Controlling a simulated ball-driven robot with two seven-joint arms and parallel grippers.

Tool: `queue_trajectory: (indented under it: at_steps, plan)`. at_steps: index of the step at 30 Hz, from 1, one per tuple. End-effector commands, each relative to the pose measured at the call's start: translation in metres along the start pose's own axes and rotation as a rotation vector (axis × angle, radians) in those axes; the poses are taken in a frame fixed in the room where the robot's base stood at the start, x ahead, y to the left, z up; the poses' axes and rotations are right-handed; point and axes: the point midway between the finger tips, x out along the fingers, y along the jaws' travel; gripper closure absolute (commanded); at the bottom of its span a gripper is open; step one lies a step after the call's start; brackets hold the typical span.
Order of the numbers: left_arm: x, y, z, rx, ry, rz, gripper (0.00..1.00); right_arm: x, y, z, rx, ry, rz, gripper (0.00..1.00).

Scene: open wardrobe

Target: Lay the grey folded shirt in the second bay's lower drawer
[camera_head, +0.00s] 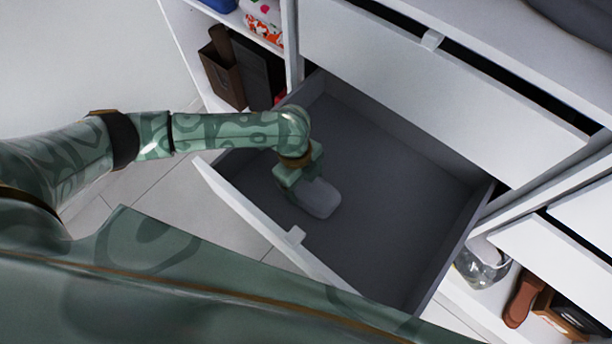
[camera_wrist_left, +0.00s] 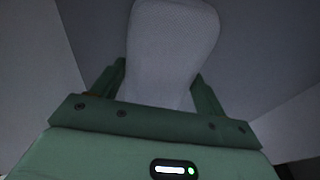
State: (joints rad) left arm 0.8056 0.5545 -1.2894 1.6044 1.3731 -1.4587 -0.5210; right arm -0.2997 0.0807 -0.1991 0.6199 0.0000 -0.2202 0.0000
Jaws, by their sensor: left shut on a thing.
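The grey folded shirt (camera_head: 318,198) shows as a small, pale grey, rounded bundle inside the open lower drawer (camera_head: 400,205), toward its left front side. My left gripper (camera_head: 303,182) reaches down into the drawer and is shut on the shirt's near end. In the left wrist view the shirt (camera_wrist_left: 172,45) extends out between the two fingers (camera_wrist_left: 160,90), with a woven surface. The drawer's grey floor lies around it. I cannot tell whether the shirt touches the floor. My right gripper is out of view.
The upper drawer (camera_head: 440,85) is slightly open above the lower one. A dark grey thing (camera_head: 580,18) lies at the top right. A brown box (camera_head: 222,75) stands in the left bay; a glass bowl (camera_head: 483,265) and brown brush (camera_head: 522,298) sit at right. The drawer floor is otherwise bare.

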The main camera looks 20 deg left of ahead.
Motion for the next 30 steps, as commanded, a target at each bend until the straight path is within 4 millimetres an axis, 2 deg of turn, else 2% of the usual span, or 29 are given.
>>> queue_trajectory:
  at_steps: [27,28,30]
  plan:
    - [0.0075,-0.0002,0.0016,0.001,-0.001,-0.001,0.44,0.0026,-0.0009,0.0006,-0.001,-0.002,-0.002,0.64]
    - [0.0073,-0.0003,0.0016,0.001,-0.001,-0.001,0.21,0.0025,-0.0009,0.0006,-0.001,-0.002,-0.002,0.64]
    - [0.0072,-0.0003,0.0016,0.001,-0.001,-0.001,0.02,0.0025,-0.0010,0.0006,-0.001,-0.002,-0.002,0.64]
